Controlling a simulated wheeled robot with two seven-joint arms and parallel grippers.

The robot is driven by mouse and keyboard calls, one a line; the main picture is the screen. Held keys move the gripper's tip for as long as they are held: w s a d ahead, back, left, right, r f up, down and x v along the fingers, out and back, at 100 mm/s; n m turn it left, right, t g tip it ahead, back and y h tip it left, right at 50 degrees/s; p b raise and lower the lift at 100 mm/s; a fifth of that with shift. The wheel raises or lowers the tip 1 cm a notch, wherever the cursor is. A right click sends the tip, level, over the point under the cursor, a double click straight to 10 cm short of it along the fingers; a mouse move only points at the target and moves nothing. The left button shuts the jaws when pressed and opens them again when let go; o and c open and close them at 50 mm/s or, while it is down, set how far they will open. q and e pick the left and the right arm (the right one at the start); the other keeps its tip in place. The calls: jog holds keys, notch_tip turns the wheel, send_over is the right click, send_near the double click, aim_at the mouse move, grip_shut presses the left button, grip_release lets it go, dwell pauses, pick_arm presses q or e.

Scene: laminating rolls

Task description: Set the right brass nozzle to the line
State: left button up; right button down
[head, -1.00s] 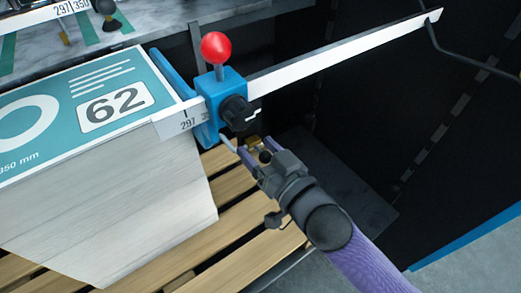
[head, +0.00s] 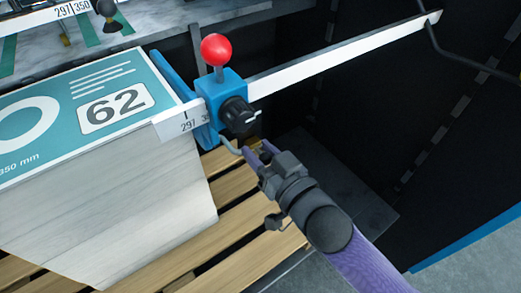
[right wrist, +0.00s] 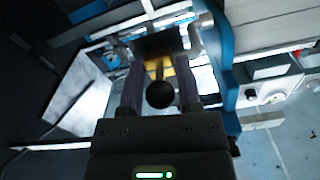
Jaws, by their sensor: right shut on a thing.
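The right brass nozzle (head: 254,143) shows only in part, low beside the blue carriage (head: 222,90) with its red ball handle (head: 216,49) and black knob (head: 238,114). My right gripper (head: 257,154) is shut on the nozzle, just below the carriage. In the right wrist view, the brass part (right wrist: 167,66) and a small black ball (right wrist: 160,95) lie between the two fingers (right wrist: 161,92). The white scale (head: 183,122) reads 297 and part of 350, with a black mark above the numbers. My left gripper is out of view.
A tall stack of sheets (head: 120,200) labelled 62 stands left on a wooden pallet (head: 245,182). A white rail (head: 340,55) runs from the carriage to the upper right. A second scale (head: 62,10) shows top left. Dark open space lies right of the carriage.

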aim_at(261, 152)
dwell(0.8)
notch_tip(261, 152, up, 7)
jog(key=p, duration=0.8)
jog(key=shift+f, duration=0.2)
jog(key=shift+f+b, duration=0.3)
jog(key=shift+f, duration=0.05)
jog(key=shift+c, duration=2.2)
grip_release()
jog(key=p+v, duration=0.1)
jog(key=v, duration=0.9)
